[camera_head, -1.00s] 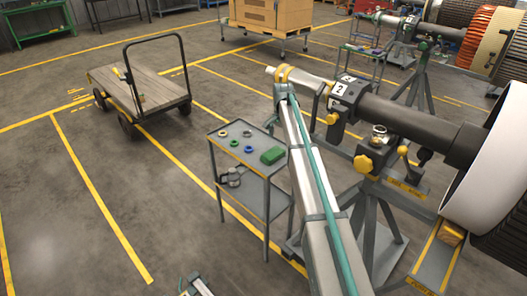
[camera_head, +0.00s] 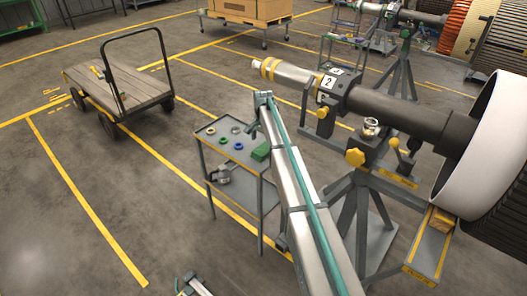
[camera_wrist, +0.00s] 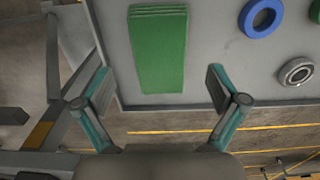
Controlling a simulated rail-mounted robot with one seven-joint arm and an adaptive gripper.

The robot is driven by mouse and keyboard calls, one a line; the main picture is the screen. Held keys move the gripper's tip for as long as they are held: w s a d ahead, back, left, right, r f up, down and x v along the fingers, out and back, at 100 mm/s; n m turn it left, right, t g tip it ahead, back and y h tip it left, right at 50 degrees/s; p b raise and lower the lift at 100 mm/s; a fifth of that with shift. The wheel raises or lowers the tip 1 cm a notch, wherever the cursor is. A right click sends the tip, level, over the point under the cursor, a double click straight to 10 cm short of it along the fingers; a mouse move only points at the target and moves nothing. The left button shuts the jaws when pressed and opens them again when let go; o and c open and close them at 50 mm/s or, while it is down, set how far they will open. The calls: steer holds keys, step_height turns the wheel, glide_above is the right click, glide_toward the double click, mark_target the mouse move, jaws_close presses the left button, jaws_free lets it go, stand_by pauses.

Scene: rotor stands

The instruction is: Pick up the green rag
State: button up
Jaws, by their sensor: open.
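The green rag (camera_head: 261,152) is a folded block lying on the top shelf of the small grey cart, near its right edge. In the wrist view the rag (camera_wrist: 158,50) is a long green rectangle, lying ahead of my gripper and between the lines of its fingers. My gripper (camera_wrist: 160,86) is open and empty, with its fingers spread on either side, apart from the rag. In the head view my arm hides part of the rag and the cart's right side; the fingers cannot be made out clearly there.
The grey cart (camera_head: 204,134) also holds several rings, among them a blue ring (camera_head: 238,146), which shows in the wrist view (camera_wrist: 261,18) too. A rotor stand (camera_head: 375,190) is close on the right. A flatbed trolley (camera_head: 135,90) is at left, with clear floor between.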

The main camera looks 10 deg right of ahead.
mark_target(263, 149)
steer(key=shift+f+p, duration=0.5)
steer(key=shift+f, duration=1.5)
steer(key=c, duration=1.2)
